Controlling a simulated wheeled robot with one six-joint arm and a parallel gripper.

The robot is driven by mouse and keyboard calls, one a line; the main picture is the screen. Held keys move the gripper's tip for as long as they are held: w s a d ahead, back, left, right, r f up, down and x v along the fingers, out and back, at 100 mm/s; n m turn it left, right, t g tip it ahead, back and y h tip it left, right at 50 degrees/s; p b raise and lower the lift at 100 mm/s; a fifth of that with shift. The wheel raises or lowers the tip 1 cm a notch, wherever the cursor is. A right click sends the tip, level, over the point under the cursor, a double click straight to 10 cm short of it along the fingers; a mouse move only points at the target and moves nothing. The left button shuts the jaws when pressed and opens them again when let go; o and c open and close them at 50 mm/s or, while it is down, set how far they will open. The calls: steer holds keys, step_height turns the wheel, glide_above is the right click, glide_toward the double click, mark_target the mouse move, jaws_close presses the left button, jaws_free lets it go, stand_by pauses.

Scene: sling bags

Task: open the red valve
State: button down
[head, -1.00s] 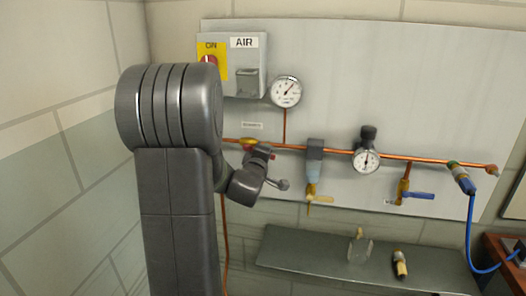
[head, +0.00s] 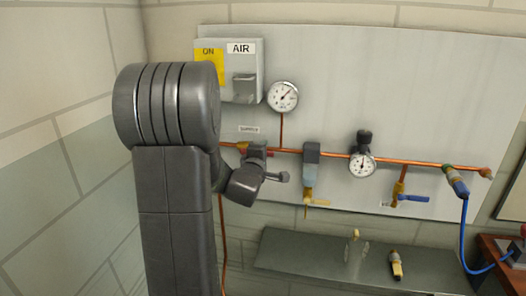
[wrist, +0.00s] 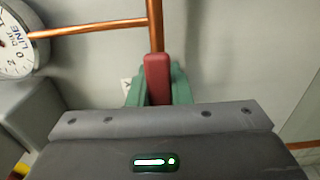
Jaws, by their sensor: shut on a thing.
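The red valve's handle (wrist: 157,80) stands between the two green fingers of my gripper (wrist: 158,72) in the wrist view. The gripper is shut on it. The handle lies roughly in line with the copper pipe (wrist: 155,22) beyond it. In the head view my gripper (head: 254,156) is at the left end of the horizontal copper pipe (head: 335,156), below the round gauge. My gripper and arm cover most of the valve there.
A grey AIR box (head: 245,70) and a pressure gauge (head: 283,97) are above my gripper. A filter (head: 310,165), a second gauge (head: 362,165) and a blue-handled valve (head: 411,198) follow to the right. A grey shelf (head: 300,252) is below.

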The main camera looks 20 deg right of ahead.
steer(key=c, duration=1.3)
jaws_free()
steer(key=b+v, duration=0.2)
steer(key=v, duration=1.2)
steer(key=shift+w, duration=0.1)
steer(key=p+x, duration=0.2)
steer(key=x, duration=1.1)
steer(key=shift+w+d, duration=0.3)
